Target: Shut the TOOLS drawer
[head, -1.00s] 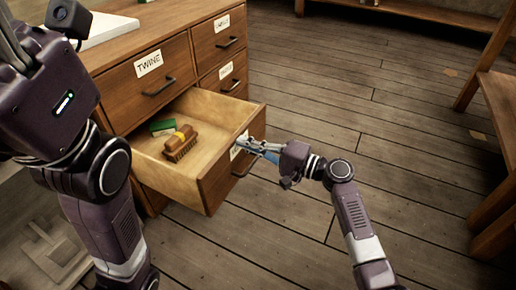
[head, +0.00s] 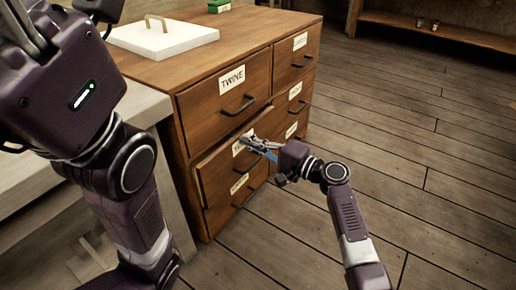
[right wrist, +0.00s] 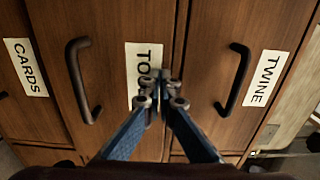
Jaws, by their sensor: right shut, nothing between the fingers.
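The TOOLS drawer (head: 216,178) is the wooden front below the TWINE drawer (head: 205,104). It is nearly in; its top edge seems to stand slightly proud, and its inside is hidden. My right gripper (head: 244,141) is shut and empty, its tips at the upper part of this front. In the right wrist view the shut tips (right wrist: 162,82) are beside the partly covered "TO…" label (right wrist: 138,68), near the seam to the TWINE drawer. The TOOLS handle (right wrist: 82,80) is free. My left gripper (head: 22,22) is only partly in view at the upper left.
The cabinet top (head: 250,28) bears a white lid-like slab (head: 150,40) with a handle and a green box (head: 218,5). The CARDS drawer (right wrist: 30,100) is the neighbour below. Bare plank floor (head: 430,150) lies to the right.

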